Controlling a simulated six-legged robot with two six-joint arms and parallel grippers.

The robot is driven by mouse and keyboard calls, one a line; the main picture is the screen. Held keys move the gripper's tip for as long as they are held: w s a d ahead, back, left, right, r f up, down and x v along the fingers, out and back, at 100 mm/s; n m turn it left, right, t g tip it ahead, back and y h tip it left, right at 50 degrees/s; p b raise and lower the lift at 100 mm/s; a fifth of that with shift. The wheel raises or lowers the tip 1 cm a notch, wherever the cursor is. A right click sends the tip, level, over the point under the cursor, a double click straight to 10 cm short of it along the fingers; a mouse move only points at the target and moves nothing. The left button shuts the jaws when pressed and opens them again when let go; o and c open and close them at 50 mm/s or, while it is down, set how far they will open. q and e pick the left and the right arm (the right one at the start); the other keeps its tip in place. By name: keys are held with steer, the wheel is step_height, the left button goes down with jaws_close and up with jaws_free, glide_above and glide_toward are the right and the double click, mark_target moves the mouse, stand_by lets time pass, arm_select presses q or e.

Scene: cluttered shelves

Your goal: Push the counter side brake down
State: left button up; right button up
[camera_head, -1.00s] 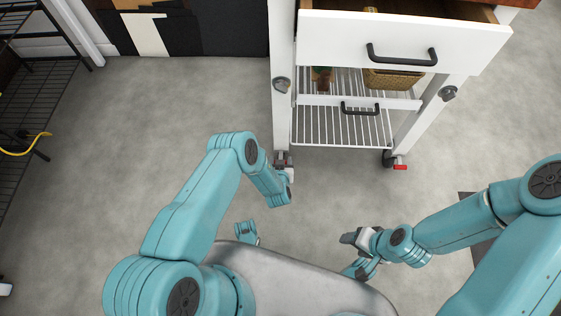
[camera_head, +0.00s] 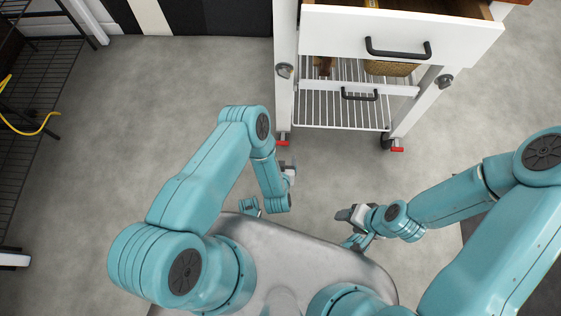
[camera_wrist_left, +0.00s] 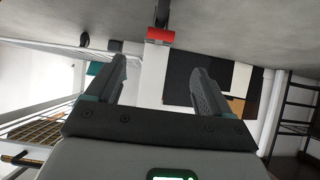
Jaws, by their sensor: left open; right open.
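The white wheeled counter (camera_head: 285,100) stands ahead. A red brake lever (camera_head: 283,143) shows on its left front caster and another red lever (camera_head: 397,150) on its right front caster. My left gripper (camera_head: 290,172) is low over the floor, just on the near side of the left caster and apart from it. In the left wrist view the red brake lever (camera_wrist_left: 161,36) appears beyond and between the tips of the open, empty fingers (camera_wrist_left: 157,75). Whether either lever is up or down I cannot tell. My right gripper (camera_head: 350,215) is open and empty, over bare floor.
The counter's top drawer (camera_head: 400,35) is pulled out, above wire shelves (camera_head: 340,115) with a basket (camera_head: 390,68). A black wire rack (camera_head: 30,150) with a yellow cable (camera_head: 35,130) stands at the left. The floor between is clear.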

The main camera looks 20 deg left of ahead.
arm_select(q)
steer(key=shift+p+v, duration=0.4)
steer(key=shift+v, duration=1.4)
